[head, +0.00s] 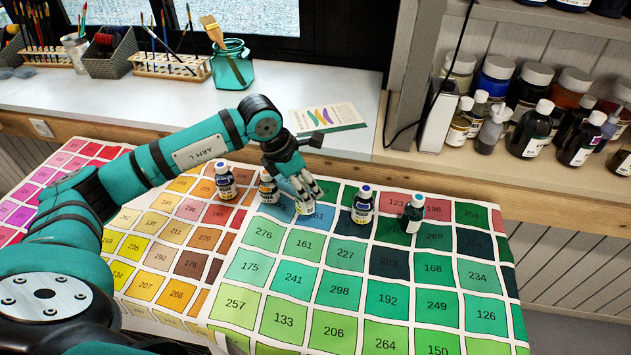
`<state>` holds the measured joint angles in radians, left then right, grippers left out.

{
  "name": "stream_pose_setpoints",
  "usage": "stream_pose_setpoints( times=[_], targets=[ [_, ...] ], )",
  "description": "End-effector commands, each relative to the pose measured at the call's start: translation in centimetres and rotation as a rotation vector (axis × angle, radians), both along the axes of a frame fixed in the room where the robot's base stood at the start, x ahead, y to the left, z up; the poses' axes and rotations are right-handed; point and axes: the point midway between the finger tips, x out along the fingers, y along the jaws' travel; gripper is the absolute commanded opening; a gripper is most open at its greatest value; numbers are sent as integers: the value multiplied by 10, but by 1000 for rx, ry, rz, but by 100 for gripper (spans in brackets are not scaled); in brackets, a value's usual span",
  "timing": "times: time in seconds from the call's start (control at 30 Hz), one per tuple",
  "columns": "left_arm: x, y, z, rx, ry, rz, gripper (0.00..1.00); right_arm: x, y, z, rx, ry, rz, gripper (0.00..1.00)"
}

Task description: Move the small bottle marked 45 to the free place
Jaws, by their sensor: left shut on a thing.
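Several small dark bottles with pale labels stand in a row across the printed colour chart (292,312). The label numbers are too small to read, so I cannot tell which is marked 45. My left gripper (304,195) is shut on a small bottle (306,206) in the middle of the row, partly hidden by the fingers. To its left are a blue-capped bottle (226,184) and a bottle (268,189) close beside the gripper. To its right are another blue-capped bottle (363,207) and a teal-capped bottle (411,216). My right gripper is not in view.
Behind the chart, a white ledge (190,112) holds a card (327,118), a teal jar (232,68) and brush holders. A shelf (480,165) with many bottles stands at right. The chart's front squares are clear.

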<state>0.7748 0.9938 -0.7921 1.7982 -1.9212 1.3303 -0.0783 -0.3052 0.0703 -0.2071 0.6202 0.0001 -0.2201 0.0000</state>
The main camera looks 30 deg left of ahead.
Motion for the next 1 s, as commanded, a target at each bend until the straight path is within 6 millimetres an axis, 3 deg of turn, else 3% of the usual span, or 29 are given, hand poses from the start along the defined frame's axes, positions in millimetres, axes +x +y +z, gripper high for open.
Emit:
stream_pose_setpoints(
  times=[0.1, 0.23, 0.37, 0.6, 0.93, 0.97, 1.0],
  targets=[
    [24, -3, 0, -2, 1, 2, 0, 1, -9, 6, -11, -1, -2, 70],
    [35, -3, -2, -1, -1, 1, 0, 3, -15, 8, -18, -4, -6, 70],
    [37, -3, -9, 0, 2, 1, 0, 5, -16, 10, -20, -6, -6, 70],
    [36, -4, -38, 0, 2, 1, 0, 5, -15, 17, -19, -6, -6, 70],
    [36, -3, -43, 0, 0, 1, 0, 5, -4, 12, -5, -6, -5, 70],
    [36, -3, -43, 0, 1, 1, 48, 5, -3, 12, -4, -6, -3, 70],
    [36, -3, -42, 0, 1, 1, 53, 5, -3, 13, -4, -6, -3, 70]
  ],
)
